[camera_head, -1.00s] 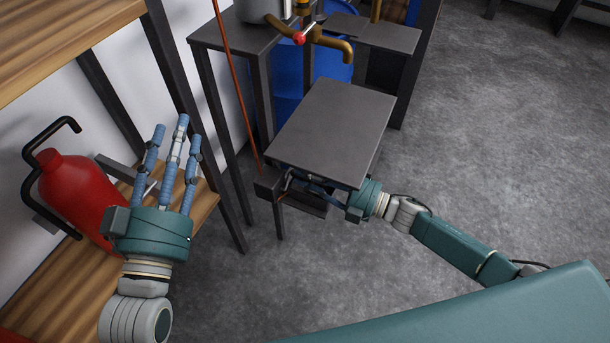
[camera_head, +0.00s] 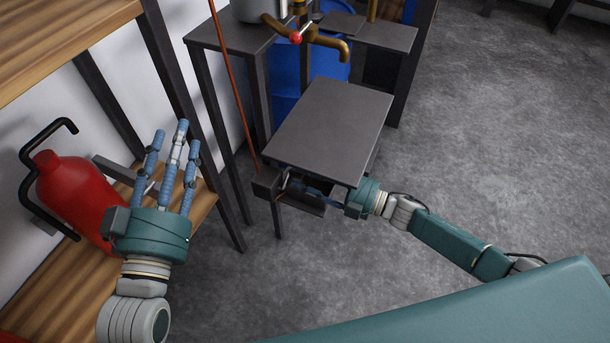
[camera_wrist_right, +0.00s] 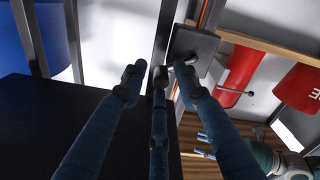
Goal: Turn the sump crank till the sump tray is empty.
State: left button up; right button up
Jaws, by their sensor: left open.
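A small dark box (camera_head: 266,185) with a thin copper pipe rising from it stands at the near left corner of a flat dark plate (camera_head: 330,130). In the right wrist view the box (camera_wrist_right: 192,48) carries a short grey crank handle (camera_wrist_right: 160,74). My right gripper (camera_head: 318,192) reaches in under the plate's near edge. In the wrist view its fingers (camera_wrist_right: 158,78) stand apart around the handle's end, with gaps at both sides. I cannot pick out the sump tray or its contents for certain. My left gripper (camera_head: 172,150) is open and empty above the wooden shelf.
A brass tap (camera_head: 330,42) with a red knob and a blue barrel (camera_head: 290,78) are behind the plate.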

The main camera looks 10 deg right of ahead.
jog(key=v, duration=1.2)
dwell(0.6)
